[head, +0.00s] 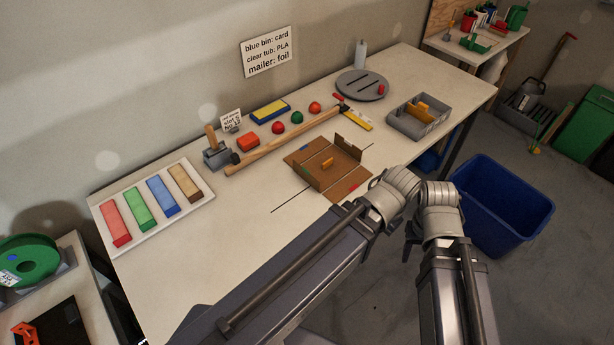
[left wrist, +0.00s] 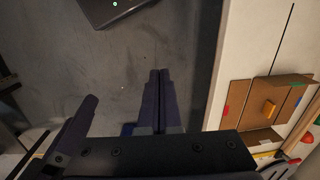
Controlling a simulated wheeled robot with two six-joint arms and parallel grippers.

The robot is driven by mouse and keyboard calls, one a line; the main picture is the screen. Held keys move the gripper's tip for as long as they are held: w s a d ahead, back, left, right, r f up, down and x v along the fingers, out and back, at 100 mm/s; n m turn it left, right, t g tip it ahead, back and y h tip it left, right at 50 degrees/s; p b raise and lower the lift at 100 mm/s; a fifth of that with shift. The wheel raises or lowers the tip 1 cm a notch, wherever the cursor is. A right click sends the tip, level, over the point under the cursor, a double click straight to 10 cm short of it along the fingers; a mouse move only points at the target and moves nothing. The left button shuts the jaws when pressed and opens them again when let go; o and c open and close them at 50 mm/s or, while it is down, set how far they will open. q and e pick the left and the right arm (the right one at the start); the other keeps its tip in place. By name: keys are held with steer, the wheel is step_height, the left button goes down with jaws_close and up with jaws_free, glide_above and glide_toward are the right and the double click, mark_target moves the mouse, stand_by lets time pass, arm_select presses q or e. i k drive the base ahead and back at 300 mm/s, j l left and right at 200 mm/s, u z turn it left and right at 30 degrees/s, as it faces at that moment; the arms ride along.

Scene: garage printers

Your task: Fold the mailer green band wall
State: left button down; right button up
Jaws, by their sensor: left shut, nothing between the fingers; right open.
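The brown cardboard mailer (head: 342,187) lies on the workbench, partly folded, with some walls standing and an orange piece (head: 327,163) inside. In the left wrist view the mailer (left wrist: 245,98) is at the right, with red, green and blue marks; the green band (left wrist: 298,101) is small there. My left gripper (left wrist: 158,72) is shut and empty, over the floor beside the bench, apart from the mailer. In the head view its fingers are hidden. My right arm's wrist (head: 438,208) is right of the mailer, off the bench edge; its gripper is open, its fingers hard to make out.
A grey divided tray (head: 398,120) and a grey disc (head: 352,92) stand behind right. A tray of coloured blocks (head: 202,192) is at left. A blue bin (head: 500,215) stands on the floor at right. Bench left of the mailer is clear.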

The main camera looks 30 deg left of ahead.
mark_target(302, 173)
steer(key=i+l+u, duration=0.15)
steer(key=u, duration=1.65)
steer(key=l+u, duration=0.3)
steer(key=l, duration=0.15)
steer(key=l+u, duration=0.3)
steer(key=l, duration=0.15)
steer(key=k+l+u, duration=0.1)
steer(key=l+u, duration=0.25)
steer(key=k+l+u, duration=0.15)
steer(key=l+u, duration=0.15)
steer(key=l, duration=0.2)
steer(key=k+l+u, duration=0.15)
steer(key=l+u, duration=0.15)
steer(key=k+l, duration=0.25)
steer(key=l, duration=0.2)
steer(key=k+l, duration=0.2)
steer(key=l, duration=0.25)
steer(key=k+l, duration=0.25)
steer(key=l, duration=0.15)
steer(key=k+l+u, duration=0.1)
steer(key=l, duration=0.35)
steer(key=k, duration=0.1)
